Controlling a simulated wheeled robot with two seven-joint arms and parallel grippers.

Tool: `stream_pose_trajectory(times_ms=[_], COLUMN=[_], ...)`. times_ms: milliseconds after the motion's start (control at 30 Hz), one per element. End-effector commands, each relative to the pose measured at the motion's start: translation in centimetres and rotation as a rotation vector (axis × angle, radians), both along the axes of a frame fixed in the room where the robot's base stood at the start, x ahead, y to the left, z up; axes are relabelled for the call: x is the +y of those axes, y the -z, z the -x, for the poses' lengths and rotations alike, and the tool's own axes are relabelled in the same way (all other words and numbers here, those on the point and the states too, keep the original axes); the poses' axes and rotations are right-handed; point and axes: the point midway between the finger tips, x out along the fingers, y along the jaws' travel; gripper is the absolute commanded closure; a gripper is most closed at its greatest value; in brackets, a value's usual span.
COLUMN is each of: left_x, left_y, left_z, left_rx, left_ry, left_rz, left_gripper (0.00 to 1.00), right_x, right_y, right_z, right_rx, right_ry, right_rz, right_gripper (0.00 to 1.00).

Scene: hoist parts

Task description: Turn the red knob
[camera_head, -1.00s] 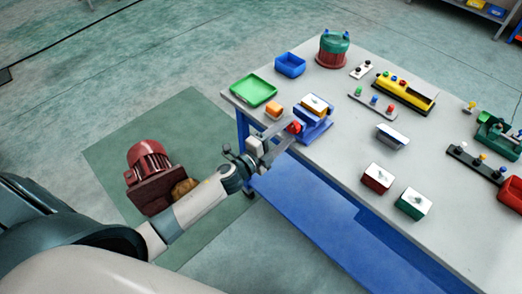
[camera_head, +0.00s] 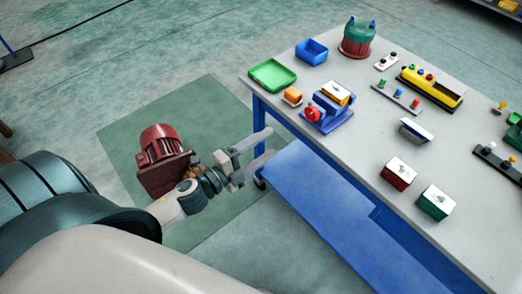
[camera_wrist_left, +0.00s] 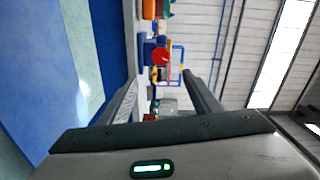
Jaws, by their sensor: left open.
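The red knob (camera_head: 313,114) is on the front of a blue vise-like device (camera_head: 330,112) near the left front edge of the table. My left gripper (camera_head: 268,146) is open and empty, in front of and below the table edge, apart from the knob. In the left wrist view, the red knob (camera_wrist_left: 161,57) shows beyond and between the two open fingers (camera_wrist_left: 160,95). My right gripper is not in view.
Red (camera_head: 398,173) and green (camera_head: 436,202) boxes lie to the right on the table (camera_head: 350,160).

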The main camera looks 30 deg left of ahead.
Motion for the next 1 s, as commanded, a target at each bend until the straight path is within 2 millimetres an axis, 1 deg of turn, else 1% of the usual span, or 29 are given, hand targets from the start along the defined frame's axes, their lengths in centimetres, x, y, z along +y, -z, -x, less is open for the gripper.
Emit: stream_pose_trajectory(times_ms=[33, 200, 800, 867, 933, 1000], left_x=[0.1, 0.4, 0.4, 0.5, 0.8, 1.3], left_y=[0.1, 0.0, 0.0, 0.4, 1.2, 2.7], left_z=[0.5, 1.1, 1.1, 1.1, 1.0, 0.8], left_rx=[0.001, 0.000, 0.001, 0.008, 0.024, 0.054], left_ry=[0.000, 0.000, -0.001, -0.004, -0.013, -0.029], left_rz=[0.000, 0.000, 0.001, 0.005, 0.012, 0.028], left_gripper=[0.42, 0.42, 0.42, 0.42, 0.42, 0.42], right_x=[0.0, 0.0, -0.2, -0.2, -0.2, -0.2], right_y=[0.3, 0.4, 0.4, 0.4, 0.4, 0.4], right_z=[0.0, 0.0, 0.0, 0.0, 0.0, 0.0], right_rx=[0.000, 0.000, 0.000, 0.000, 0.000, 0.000], right_ry=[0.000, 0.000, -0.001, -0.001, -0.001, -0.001], right_rz=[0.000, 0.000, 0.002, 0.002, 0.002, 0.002], right_gripper=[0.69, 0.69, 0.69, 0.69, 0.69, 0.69])
